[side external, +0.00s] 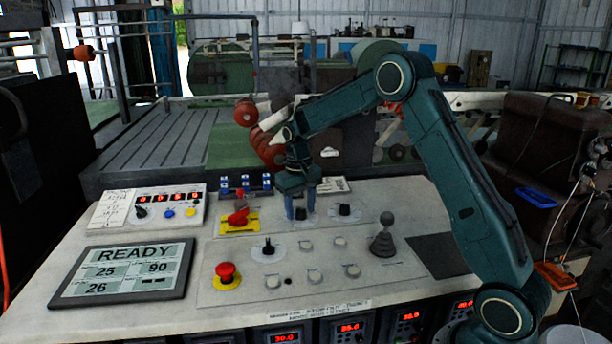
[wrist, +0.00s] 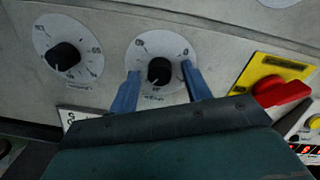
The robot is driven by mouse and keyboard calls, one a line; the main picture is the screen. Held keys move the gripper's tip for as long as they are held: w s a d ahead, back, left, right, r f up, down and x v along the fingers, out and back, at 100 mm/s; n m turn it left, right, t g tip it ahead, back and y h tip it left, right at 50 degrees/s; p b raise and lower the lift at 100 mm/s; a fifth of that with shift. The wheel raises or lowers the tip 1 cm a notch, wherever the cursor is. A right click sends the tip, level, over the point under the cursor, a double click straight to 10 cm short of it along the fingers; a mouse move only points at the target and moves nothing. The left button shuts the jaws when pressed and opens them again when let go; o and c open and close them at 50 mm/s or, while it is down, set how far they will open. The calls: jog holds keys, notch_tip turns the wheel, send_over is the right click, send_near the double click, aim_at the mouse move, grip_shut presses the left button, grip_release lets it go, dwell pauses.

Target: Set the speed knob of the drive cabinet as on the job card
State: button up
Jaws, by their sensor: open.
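My gripper (side external: 300,212) is open, pointing down at the control desk with its blue fingers around a black knob (wrist: 159,71) on a round pale dial (wrist: 143,46). In the wrist view, a gap shows between each finger and the knob. In the side view the fingers largely hide this knob. A second black knob on a pale dial (wrist: 63,57) sits beside it and shows in the side view (side external: 344,210). The dial labels are too small to read. A white printed card (side external: 333,185) lies behind the gripper; its text is unreadable.
A red handle on a yellow plate (side external: 239,217) is left of the gripper. A red mushroom button (side external: 226,271), a black-stemmed selector (side external: 268,248), several pale buttons and a grey lever (side external: 383,240) stand nearer. A display (side external: 125,271) reads READY. A handwritten sheet (side external: 111,209) lies at left.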

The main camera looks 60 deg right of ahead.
aim_at(299, 211)
notch_tip(299, 211, up, 14)
jog(key=shift+a, duration=0.25)
dwell(0.4)
dwell(0.3)
jog(key=s+a+r+n+t, duration=0.1)
jog(key=s+a+r, duration=0.35)
jog(key=s, duration=0.35)
jog(key=s+a+r+n+t, duration=0.1)
jog(key=s+a+r+t, duration=0.15)
jog(key=s+a, duration=0.35)
jog(key=s+a+f+n+t, duration=0.1)
jog(key=s+a+f, duration=0.1)
jog(key=s, duration=0.6)
jog(key=s+a+f+n+t, duration=0.1)
jog(key=s+a+f, duration=0.1)
jog(key=s, duration=0.6)
jog(key=shift+s+f+n, duration=0.3)
jog(key=shift+f, duration=0.45)
